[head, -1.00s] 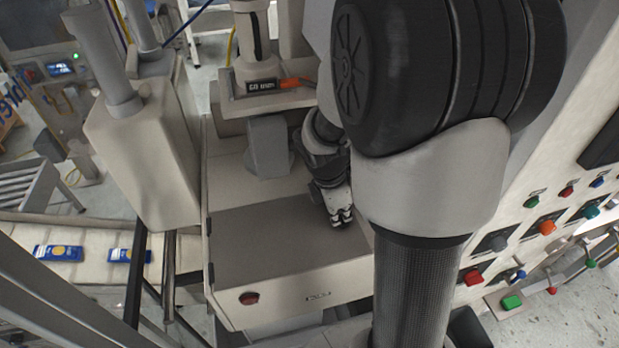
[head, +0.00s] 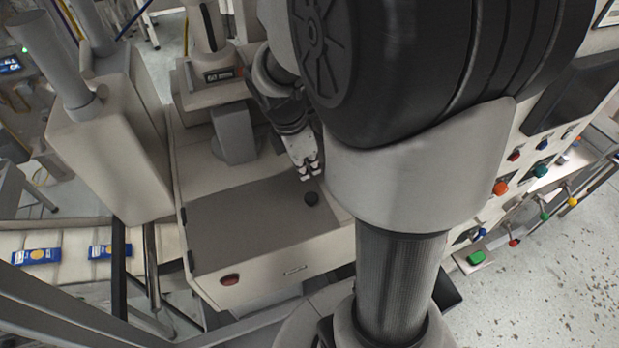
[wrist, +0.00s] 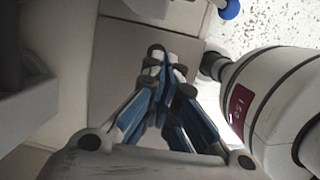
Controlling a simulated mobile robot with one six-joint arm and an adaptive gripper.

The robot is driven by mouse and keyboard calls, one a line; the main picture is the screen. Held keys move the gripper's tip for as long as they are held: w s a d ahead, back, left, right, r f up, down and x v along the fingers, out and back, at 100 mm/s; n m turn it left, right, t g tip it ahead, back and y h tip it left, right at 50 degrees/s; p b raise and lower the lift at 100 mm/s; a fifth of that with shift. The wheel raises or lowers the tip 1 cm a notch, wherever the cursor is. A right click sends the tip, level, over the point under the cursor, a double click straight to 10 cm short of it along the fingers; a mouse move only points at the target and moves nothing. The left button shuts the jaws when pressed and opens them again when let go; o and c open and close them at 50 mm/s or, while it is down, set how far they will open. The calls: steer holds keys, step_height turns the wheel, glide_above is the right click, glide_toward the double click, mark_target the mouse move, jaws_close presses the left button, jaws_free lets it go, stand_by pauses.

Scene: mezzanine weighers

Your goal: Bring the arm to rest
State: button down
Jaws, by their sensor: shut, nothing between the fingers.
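My gripper (head: 310,173) is shut and empty in the head view. It hangs over the back right part of a cream machine cabinet (head: 275,277) with a grey top panel (head: 235,225). In the wrist view the fingers (wrist: 167,62) with blue inner pads come together at the tips with nothing held. My upper arm hides much of the middle right of the head view.
A control panel with coloured buttons (head: 501,188) stands at the right. A post with a boxy housing (head: 110,160) stands at the left. A conveyor (head: 70,240) carries blue-and-yellow packs (head: 37,257). Speckled floor (head: 545,265) is open at the lower right.

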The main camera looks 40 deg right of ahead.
steer(key=s+a+f+m+t+y+b, duration=0.1)
steer(key=s+a+f+m+b, duration=0.4)
steer(key=b, duration=0.6)
steer(key=s+a+f+m+t+y+b, duration=0.1)
steer(key=s+a+f+m+t+b, duration=0.2)
steer(key=s+a+f+m+b, duration=0.3)
steer(key=s+a+m+b, duration=0.2)
steer(key=a+m+b, duration=0.1)
steer(key=a+b, duration=0.1)
steer(key=shift+a+f+m+t+y+b, duration=0.15)
steer(key=shift+a+m+t+y+b, duration=0.2)
steer(key=shift+b, duration=0.2)
